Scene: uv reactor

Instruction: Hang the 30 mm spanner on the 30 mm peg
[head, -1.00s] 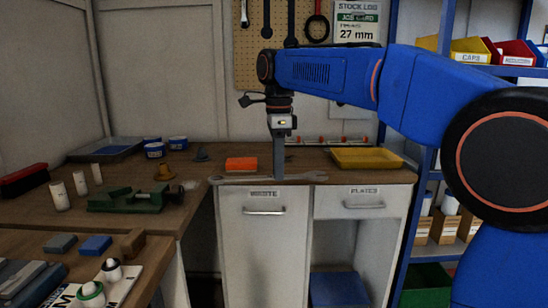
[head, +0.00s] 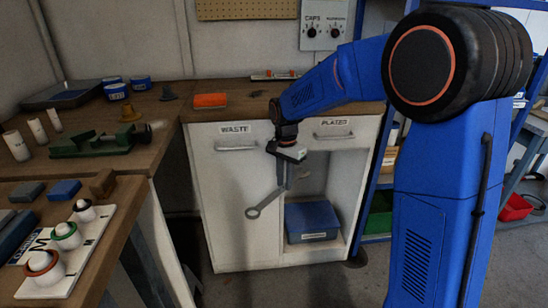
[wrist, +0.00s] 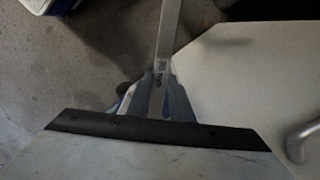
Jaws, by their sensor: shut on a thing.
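My gripper (head: 283,182) points down in front of the bench cabinet, below the worktop edge. It is shut on a grey metal spanner (head: 266,203). The spanner slants in the head view, with its ring end low at the left; its other end is hard to make out near the fingers. In the wrist view my gripper (wrist: 157,92) pinches the flat shank of the spanner (wrist: 168,35), which runs up out of the picture. A small marking on the shank is too blurred to read. The 30 mm peg is not in view.
The lower edge of the pegboard (head: 245,10) shows at the top. The worktop holds an orange block (head: 210,100) and a green vice (head: 95,143). Below are the WASTE door (head: 240,200) and an open bay with a blue box (head: 312,220). Floor lies in front.

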